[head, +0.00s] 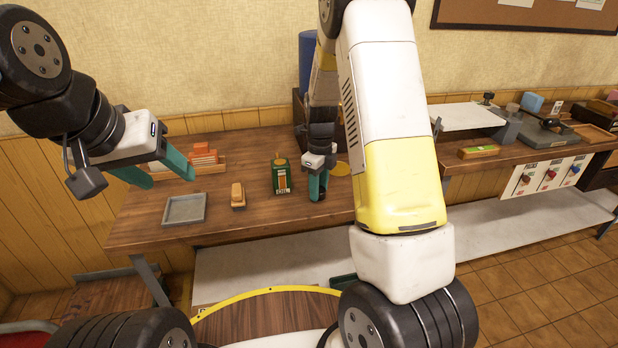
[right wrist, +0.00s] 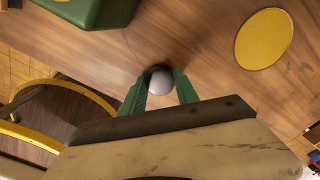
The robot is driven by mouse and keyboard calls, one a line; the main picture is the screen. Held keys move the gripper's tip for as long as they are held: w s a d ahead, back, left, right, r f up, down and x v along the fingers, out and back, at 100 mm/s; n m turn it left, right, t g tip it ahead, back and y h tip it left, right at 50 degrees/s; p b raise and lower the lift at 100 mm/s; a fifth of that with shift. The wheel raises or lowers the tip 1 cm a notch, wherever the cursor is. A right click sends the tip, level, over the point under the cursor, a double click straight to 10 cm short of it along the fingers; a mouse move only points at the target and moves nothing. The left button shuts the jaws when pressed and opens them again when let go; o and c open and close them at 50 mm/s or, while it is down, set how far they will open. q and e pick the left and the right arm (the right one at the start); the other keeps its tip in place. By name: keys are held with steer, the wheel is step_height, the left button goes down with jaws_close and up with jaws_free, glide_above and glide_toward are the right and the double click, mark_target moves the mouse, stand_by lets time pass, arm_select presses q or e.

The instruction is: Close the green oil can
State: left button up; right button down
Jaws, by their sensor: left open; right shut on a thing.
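The green oil can (head: 282,177) stands upright on the wooden bench, with a brownish top; its opening is too small to make out. Part of the can (right wrist: 95,10) shows at the top left of the right wrist view. My right gripper (head: 318,192) is just right of the can, pointing down and apart from it. It is shut on a small grey round piece (right wrist: 160,82), seen between the fingertips; I cannot tell for sure that it is the can's cap. My left gripper (head: 168,174) is open and empty, above the bench's left part.
A yellow disc (right wrist: 263,38) lies on the bench beside my right gripper. A grey tray (head: 184,209), a small tan block (head: 238,195) and a holder with orange pieces (head: 205,158) are left of the can. A second bench with tools (head: 548,138) stands at right.

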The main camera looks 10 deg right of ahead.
steer(key=shift+r, duration=0.15)
step_height(320, 180, up, 4)
steer(key=shift+f, duration=0.25)
steer(key=s+a+r, duration=0.1)
steer(key=s+a, duration=0.1)
steer(key=s, duration=1.4)
steer(key=shift+r, duration=0.1)
